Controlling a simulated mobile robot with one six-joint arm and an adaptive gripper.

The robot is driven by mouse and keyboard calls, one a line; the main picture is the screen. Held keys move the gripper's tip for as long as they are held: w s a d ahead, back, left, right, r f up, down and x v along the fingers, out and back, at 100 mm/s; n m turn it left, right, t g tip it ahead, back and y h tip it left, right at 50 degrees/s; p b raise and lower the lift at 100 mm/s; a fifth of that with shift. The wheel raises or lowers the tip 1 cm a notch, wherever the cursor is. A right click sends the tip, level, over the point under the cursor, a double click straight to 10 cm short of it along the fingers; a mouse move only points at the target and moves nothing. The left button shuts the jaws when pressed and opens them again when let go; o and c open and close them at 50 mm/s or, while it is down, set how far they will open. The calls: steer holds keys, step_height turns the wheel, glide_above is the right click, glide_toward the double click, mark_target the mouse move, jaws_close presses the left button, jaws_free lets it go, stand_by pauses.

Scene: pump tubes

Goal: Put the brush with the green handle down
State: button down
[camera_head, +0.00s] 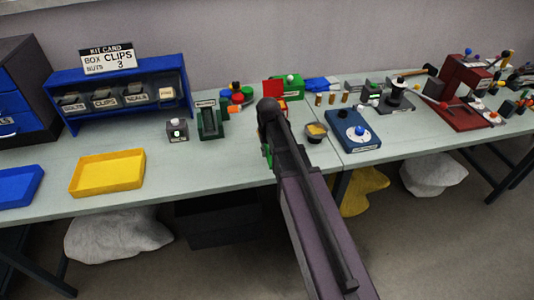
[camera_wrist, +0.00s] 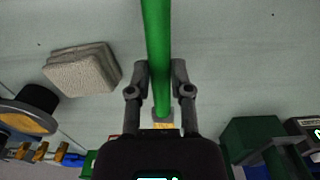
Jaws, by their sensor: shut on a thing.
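The brush with the green handle (camera_wrist: 157,40) is between the fingers of my gripper (camera_wrist: 159,92) in the wrist view. The gripper is shut on its handle. The handle runs up out of the top of that view, and the grey collar and yellowish bristles (camera_wrist: 163,125) show just beyond the fingers. In the head view a small green bit of the handle (camera_head: 267,152) shows left of my arm, near the front of the table; my arm hides the fingers. I cannot tell how high the brush is above the table (camera_wrist: 225,50).
A stack of beige pads (camera_wrist: 82,68) and a dark bowl with orange contents (camera_wrist: 28,120) are left in the wrist view. A green device (camera_wrist: 252,142) is at lower right. A yellow tray (camera_head: 82,188) lies further left. The tabletop around the handle is bare.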

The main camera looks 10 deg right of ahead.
mark_target(267, 147)
stand_by(0.3)
steer(key=shift+w+f, duration=0.15)
steer(key=shift+w, duration=1.05)
steer(key=shift+w+f+b, duration=0.15)
steer(key=shift+f+b, duration=0.7)
steer(key=shift+b, duration=0.1)
steer(key=shift+f+b, duration=0.75)
steer(key=c, duration=0.5)
jaws_free()
steer(key=shift+c, duration=0.2)
steer(key=shift+f, duration=0.1)
